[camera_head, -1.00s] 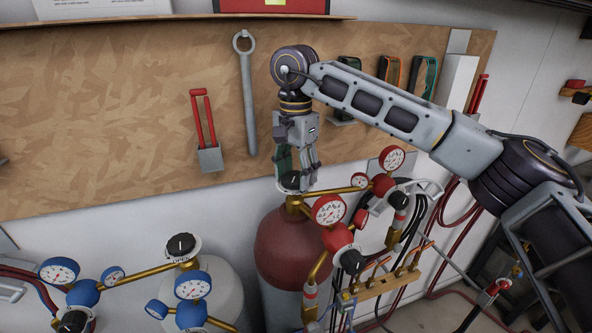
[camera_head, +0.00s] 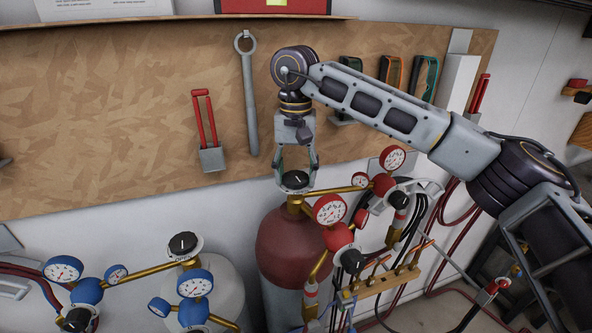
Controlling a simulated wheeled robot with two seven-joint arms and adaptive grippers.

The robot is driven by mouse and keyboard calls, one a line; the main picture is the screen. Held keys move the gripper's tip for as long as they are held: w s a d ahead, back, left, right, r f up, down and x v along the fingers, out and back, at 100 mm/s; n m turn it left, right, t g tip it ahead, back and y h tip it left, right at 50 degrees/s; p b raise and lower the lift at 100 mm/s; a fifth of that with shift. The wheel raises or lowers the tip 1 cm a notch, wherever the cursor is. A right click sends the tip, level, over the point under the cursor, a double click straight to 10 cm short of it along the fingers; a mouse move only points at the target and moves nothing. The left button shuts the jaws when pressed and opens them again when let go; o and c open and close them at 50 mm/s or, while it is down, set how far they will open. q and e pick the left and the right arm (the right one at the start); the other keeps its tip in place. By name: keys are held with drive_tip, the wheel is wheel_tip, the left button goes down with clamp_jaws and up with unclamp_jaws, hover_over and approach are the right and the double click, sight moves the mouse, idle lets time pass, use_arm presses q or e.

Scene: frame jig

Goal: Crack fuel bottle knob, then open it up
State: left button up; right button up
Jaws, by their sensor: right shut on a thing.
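The red fuel bottle (camera_head: 290,250) stands below the pegboard, with a black knob (camera_head: 295,179) on top of its brass valve. My right gripper (camera_head: 296,180) reaches down from above and is shut on the knob, one finger on each side of it. My left gripper is not in view.
A red gauge (camera_head: 329,210) and a second red gauge (camera_head: 393,158) sit on brass pipes right of the knob. A light grey bottle (camera_head: 212,280) with blue gauges (camera_head: 194,284) and its own black knob (camera_head: 183,243) stands left. A wrench (camera_head: 249,95) hangs behind.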

sight(296, 175)
idle(0.4)
drive_tip(key=o, duration=1)
drive_tip(key=shift+r, duration=0.1)
wheel_tip(296, 175, up, 12)
idle(0.4)
idle(0.5)
